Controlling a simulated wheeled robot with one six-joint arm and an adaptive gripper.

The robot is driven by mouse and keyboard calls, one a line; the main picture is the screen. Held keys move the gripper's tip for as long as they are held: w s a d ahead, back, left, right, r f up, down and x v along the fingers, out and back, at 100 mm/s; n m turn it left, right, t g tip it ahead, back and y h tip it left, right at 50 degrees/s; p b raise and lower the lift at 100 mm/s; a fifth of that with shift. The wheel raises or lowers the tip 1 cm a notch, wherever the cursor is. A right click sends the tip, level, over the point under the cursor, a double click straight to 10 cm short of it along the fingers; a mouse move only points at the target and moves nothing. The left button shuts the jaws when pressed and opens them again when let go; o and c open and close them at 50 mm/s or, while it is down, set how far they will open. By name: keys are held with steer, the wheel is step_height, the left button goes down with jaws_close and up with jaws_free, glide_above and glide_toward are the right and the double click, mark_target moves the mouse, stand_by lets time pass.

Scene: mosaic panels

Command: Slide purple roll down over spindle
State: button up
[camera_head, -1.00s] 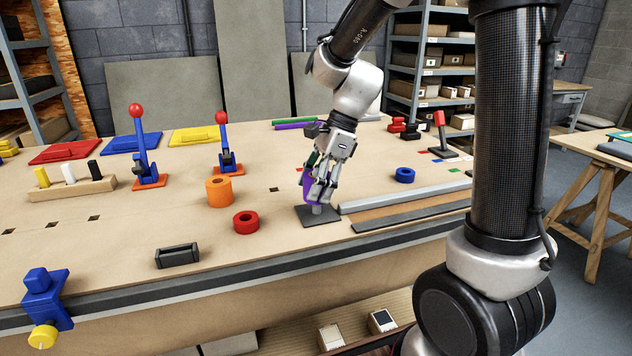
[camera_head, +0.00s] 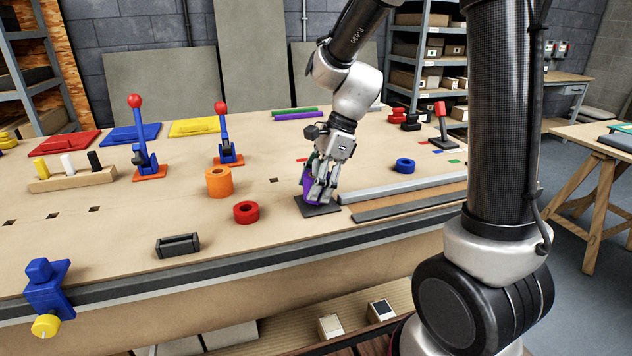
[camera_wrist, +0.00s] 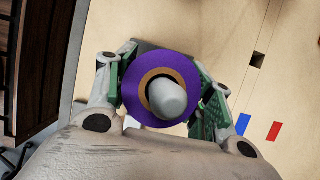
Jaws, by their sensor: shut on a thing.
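The purple roll (camera_head: 308,190) is upright and low over the dark square base plate (camera_head: 330,209). In the wrist view the purple roll (camera_wrist: 130,88) with its tan core is around the grey spindle (camera_wrist: 168,98), whose rounded top pokes up through the hole. My gripper (camera_head: 318,192) is shut on the roll; in the wrist view my gripper (camera_wrist: 160,95) has its green-padded fingers on both sides of it. The fingers hide part of the roll in the head view, so I cannot tell whether its bottom touches the plate.
An orange roll (camera_head: 219,182) and a red roll (camera_head: 246,212) stand left of the plate. A blue roll (camera_head: 405,166) lies to the right. A grey metal bar (camera_head: 400,190) runs close by on the right. Two red-knobbed levers stand further left.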

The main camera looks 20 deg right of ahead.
steer(key=shift+f, duration=0.65)
steer(key=o, duration=1.1)
steer(key=shift+o, duration=0.2)
steer(key=v, duration=1.2)
